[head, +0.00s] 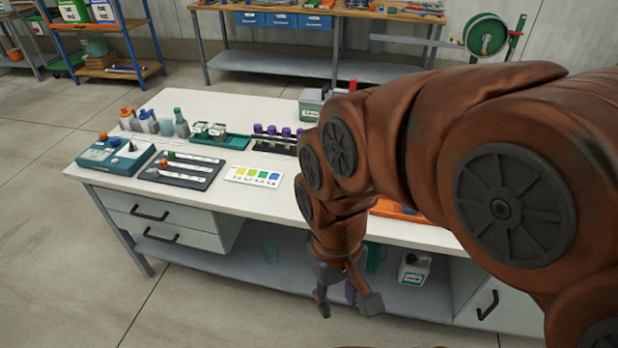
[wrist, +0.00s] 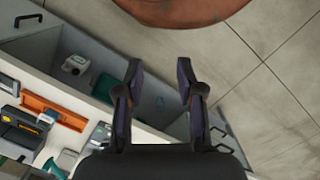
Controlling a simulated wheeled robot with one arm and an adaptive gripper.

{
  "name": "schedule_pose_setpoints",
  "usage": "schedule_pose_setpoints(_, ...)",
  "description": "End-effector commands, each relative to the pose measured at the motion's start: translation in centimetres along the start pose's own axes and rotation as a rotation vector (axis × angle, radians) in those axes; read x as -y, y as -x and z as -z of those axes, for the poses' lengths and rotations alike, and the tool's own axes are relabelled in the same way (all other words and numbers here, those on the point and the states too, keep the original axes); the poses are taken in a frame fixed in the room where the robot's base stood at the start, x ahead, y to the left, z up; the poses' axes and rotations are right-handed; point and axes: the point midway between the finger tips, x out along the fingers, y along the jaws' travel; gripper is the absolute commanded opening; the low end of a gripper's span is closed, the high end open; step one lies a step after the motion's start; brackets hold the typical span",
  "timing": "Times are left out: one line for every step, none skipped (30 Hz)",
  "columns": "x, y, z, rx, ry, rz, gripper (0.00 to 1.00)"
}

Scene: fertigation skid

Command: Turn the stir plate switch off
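A blue boxy device (head: 116,157) with a dark front panel and small knob-like tops sits at the left front corner of the white bench. It may be the stir plate, but its switch is too small to make out. My gripper (head: 345,303) hangs in front of the bench, below the top's level, pointing down and well to the right of that device. In the wrist view my gripper (wrist: 160,72) has its two fingers apart with nothing between them. My arm hides the right part of the bench top in the head view.
On the white bench top (head: 230,210) stand a dark tray (head: 182,170) with pens, a colour chart (head: 254,177), small bottles (head: 181,124), a green tray (head: 228,142) and purple-capped vials (head: 272,131). An orange tray (wrist: 55,112) shows in the wrist view. A white jug (head: 414,268) stands on the lower shelf.

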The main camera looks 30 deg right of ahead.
Motion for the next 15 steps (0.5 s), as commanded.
schedule_pose_setpoints(-0.1, 0.5, 1.1, -0.004, -0.037, 0.002, 0.38)
schedule_pose_setpoints(-0.2, 0.8, 1.8, -0.007, -0.064, 0.004, 0.38)
schedule_pose_setpoints(-0.4, 1.1, 2.9, -0.009, -0.100, 0.006, 0.38)
schedule_pose_setpoints(-0.6, 1.3, 3.7, -0.009, -0.127, 0.007, 0.38)
schedule_pose_setpoints(-0.7, 1.6, 4.6, -0.013, -0.157, 0.009, 0.38)
schedule_pose_setpoints(-1.0, 2.0, 5.9, -0.018, -0.198, 0.011, 0.38)
schedule_pose_setpoints(-1.2, 2.2, 6.8, -0.020, -0.228, 0.013, 0.38)
schedule_pose_setpoints(-1.4, 2.4, 7.7, -0.023, -0.257, 0.014, 0.38)
schedule_pose_setpoints(-1.8, 2.6, 8.9, -0.026, -0.298, 0.016, 0.38)
schedule_pose_setpoints(-2.0, 2.8, 9.8, -0.028, -0.329, 0.018, 0.38)
schedule_pose_setpoints(-2.3, 3.0, 10.8, -0.032, -0.358, 0.020, 0.38)
schedule_pose_setpoints(-2.7, 3.2, 12.0, -0.037, -0.399, 0.023, 0.38)
schedule_pose_setpoints(-3.1, 3.2, 12.8, -0.038, -0.429, 0.025, 0.38)
schedule_pose_setpoints(-3.4, 3.3, 13.8, -0.039, -0.460, 0.026, 0.38)
schedule_pose_setpoints(-3.9, 3.5, 15.0, -0.046, -0.501, 0.029, 0.38)
